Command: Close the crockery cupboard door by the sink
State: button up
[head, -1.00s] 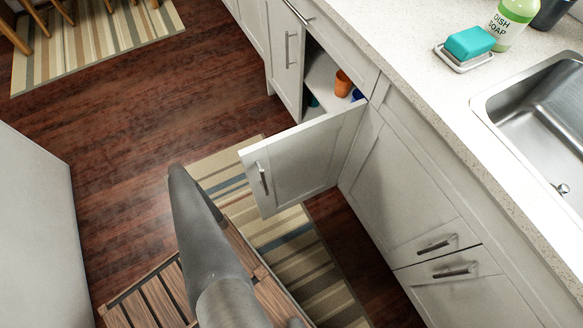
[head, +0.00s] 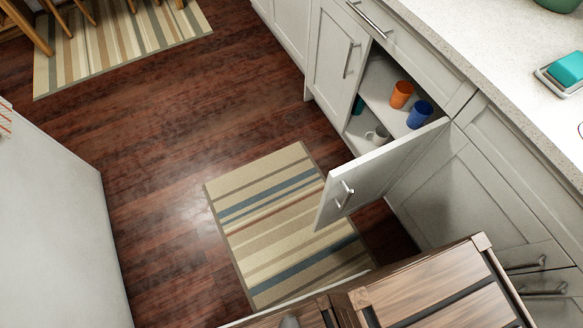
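The crockery cupboard door (head: 378,178) is white with a metal bar handle (head: 344,194). It stands wide open in the head view, swung out from the cabinet over the floor. Inside the cupboard (head: 378,88) I see an orange cup (head: 401,94), a blue cup (head: 420,114), a white mug (head: 377,134) and a teal item (head: 358,105). The closed neighbouring door (head: 333,60) has its own bar handle. My gripper is not in view.
The counter (head: 500,50) runs along the right, with a teal sponge (head: 568,69) on a dish. A striped rug (head: 275,215) lies before the cupboard. A white surface (head: 50,220) stands at left. Wooden floor between is clear.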

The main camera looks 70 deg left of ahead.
aim_at(350, 187)
jog(key=u, duration=1.75)
jog(key=k+j+u, duration=0.1)
jog(key=k+j, duration=0.35)
jog(key=j, duration=0.25)
jog(key=k+j+u, duration=0.15)
jog(key=k+j, duration=0.1)
jog(key=j, duration=0.1)
